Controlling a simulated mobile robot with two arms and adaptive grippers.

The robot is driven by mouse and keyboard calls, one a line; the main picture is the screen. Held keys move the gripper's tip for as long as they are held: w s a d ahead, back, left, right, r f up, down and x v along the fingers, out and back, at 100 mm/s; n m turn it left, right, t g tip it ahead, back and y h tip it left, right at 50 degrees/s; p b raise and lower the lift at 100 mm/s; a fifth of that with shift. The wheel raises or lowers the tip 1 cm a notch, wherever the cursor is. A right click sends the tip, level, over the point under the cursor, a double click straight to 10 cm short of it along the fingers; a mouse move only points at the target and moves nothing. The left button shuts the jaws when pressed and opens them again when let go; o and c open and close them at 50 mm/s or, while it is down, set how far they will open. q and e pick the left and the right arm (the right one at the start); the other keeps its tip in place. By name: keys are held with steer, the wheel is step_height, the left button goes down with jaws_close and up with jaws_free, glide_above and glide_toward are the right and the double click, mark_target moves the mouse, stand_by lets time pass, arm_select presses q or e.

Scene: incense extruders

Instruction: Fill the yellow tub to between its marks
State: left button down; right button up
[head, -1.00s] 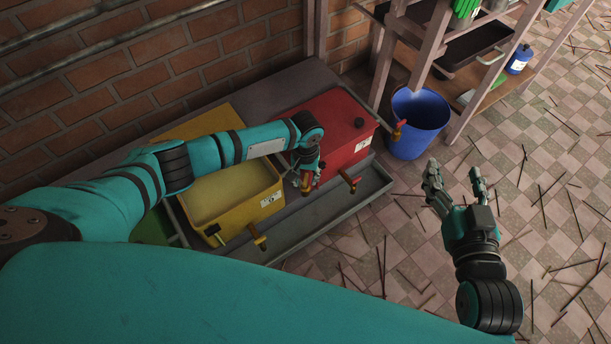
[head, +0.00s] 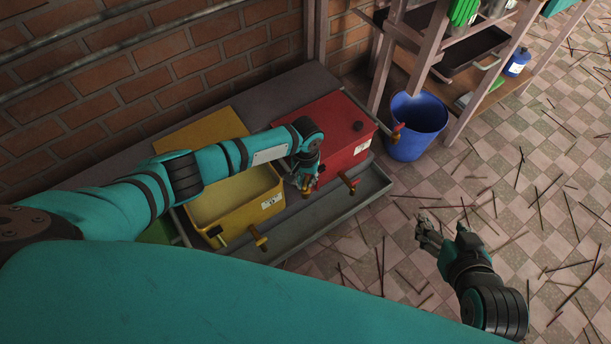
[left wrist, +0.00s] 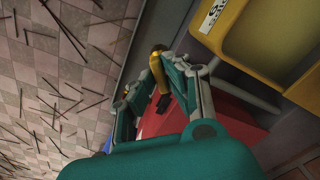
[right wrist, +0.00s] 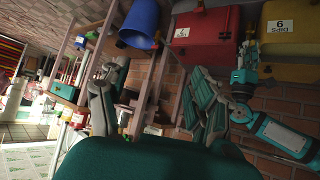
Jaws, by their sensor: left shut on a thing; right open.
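The yellow tub (head: 271,201) stands open on the grey bench, with pale yellowish contents inside and a brass tap (head: 258,240) at its front. It also shows in the left wrist view (left wrist: 276,62) and right wrist view (right wrist: 289,45). Its marks cannot be made out. The closed red tub (head: 345,120) stands to its right. My left gripper (head: 303,184) is at the red tub's front left corner. In the left wrist view it (left wrist: 178,65) is shut on a brass tap with a dark handle (left wrist: 159,73). My right gripper (head: 430,232) is open and empty above the floor.
A grey trough (head: 285,240) runs along the front of the tubs. A blue bucket (head: 417,125) stands on the floor right of the red tub, beside a wooden shelf rack (head: 480,88). Thin sticks litter the tiled floor. A brick wall (head: 130,90) closes off the back.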

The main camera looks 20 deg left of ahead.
mark_target(306, 181)
arm_select(q)
steer(key=shift+w+r+m+p, duration=0.15)
steer(key=shift+m+p, duration=0.7)
steer(key=shift+m, duration=0.05)
arm_select(e)
steer(key=s+d+f+g+h, duration=0.1)
steer(key=s+d+f+g, duration=0.2)
steer(key=s+g, duration=0.3)
steer(key=s+f, duration=0.1)
steer(key=s, duration=0.2)
steer(key=shift+s+f, duration=0.2)
steer(key=shift+s, duration=0.15)
steer(key=shift+d, duration=0.1)
arm_select(q)
steer(key=c, duration=1.4)
jaws_free()
steer(key=shift+o, duration=0.2)
step_height(306, 181, up, 12)
